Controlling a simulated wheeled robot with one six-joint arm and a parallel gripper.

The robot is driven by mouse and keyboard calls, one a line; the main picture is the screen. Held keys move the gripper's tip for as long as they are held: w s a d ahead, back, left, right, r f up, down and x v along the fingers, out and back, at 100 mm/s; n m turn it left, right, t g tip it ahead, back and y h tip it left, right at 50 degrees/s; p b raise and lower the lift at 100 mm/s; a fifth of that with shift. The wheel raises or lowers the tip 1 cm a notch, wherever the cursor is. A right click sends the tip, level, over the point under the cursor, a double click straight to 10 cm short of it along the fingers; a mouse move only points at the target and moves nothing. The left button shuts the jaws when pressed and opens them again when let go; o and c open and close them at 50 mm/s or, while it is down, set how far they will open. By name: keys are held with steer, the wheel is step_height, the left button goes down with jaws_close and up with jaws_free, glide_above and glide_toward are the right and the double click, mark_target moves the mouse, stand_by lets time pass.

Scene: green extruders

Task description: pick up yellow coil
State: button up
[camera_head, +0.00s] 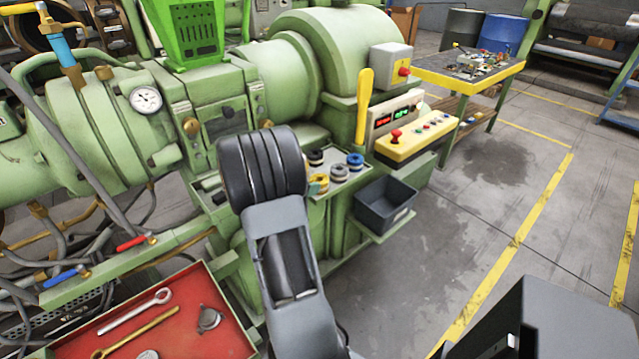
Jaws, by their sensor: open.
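The yellow coil (319,182) lies on a small green tray (327,190) on the side of the green extruder. It is at the tray's left front, right beside the dark joint of my arm in the picture, and partly covered. On the same tray are a dark coil (315,157) behind it, a grey coil (339,172) to its right and a blue coil (355,160) farther right. My arm rises from the bottom centre to a large black joint. My gripper cannot be made out; the arm appears to hide it.
An empty dark bin (385,205) sits on a ledge right of the tray. A yellow lever (364,105) and a yellow control box (412,140) stand behind. A red tool tray (180,325) lies at lower left. Open floor (450,230) is to the right.

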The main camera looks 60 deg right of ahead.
mark_target(319, 179)
steer(key=shift+p+x, duration=0.9)
steer(key=shift+x, duration=2.05)
steer(key=shift+r, duration=0.1)
steer(key=shift+c, duration=0.3)
steer(key=c, duration=0.6)
steer(key=shift+o, duration=0.2)
steer(key=shift+r+b, duration=0.5)
steer(key=shift+r, duration=4.5)
